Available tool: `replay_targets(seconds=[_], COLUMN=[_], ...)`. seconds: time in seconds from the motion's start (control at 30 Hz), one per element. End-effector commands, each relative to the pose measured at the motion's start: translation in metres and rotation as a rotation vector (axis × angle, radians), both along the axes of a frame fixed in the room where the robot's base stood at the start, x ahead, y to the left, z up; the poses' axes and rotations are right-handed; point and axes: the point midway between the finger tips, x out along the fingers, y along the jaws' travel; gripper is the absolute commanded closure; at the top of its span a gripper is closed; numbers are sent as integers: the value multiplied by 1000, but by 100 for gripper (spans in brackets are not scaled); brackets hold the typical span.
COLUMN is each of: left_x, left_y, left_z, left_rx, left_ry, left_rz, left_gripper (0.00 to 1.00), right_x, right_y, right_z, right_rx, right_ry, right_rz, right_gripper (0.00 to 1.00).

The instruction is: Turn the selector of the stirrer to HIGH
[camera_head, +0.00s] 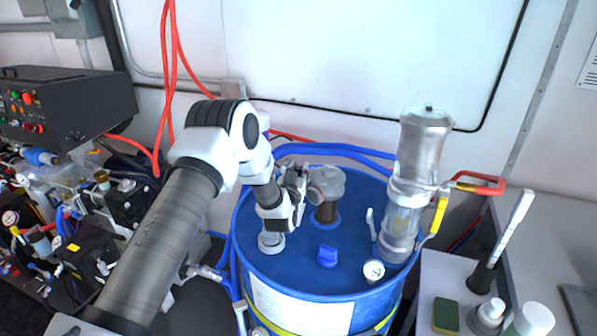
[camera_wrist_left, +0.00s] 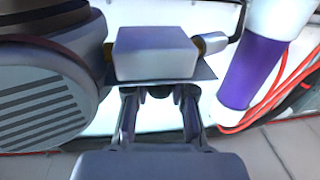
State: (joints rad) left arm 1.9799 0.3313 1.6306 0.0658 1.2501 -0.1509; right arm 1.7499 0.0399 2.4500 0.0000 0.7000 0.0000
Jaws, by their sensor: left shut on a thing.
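The stirrer (camera_head: 330,179), a grey motor head on a dark neck, stands upright on the blue drum lid. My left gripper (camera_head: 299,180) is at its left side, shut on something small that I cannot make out. In the left wrist view the gripper fingers (camera_wrist_left: 160,95) reach toward a pale box (camera_wrist_left: 155,53) with brass fittings at both ends. A large ribbed grey body (camera_wrist_left: 42,100), probably the stirrer motor, is at the left there. The selector, its pointer and its markings are hidden or too small to read. My right gripper is not in view.
The blue drum (camera_head: 300,262) carries a blue cap (camera_head: 327,256), a gauge (camera_head: 374,270) and a tall metal cylinder (camera_head: 412,180) on the right. Red hoses (camera_head: 167,70) hang behind my left arm. A sponge (camera_head: 446,314) lies on the right-hand bench.

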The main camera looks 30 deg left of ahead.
Motion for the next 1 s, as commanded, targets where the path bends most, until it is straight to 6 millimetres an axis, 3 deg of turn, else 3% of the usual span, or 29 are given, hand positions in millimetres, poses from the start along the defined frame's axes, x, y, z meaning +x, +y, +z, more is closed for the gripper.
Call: replay_targets(seconds=[0.6,1.0], left_x=[0,0], left_y=[3,1], left_z=[-3,-1], left_rx=[0,3], left_ry=[-4,-2], left_rz=[-515,-835], left_gripper=[100,100], right_x=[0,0], right_y=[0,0], right_z=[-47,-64], right_rx=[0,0], right_ry=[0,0], right_rz=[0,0], right_gripper=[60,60])
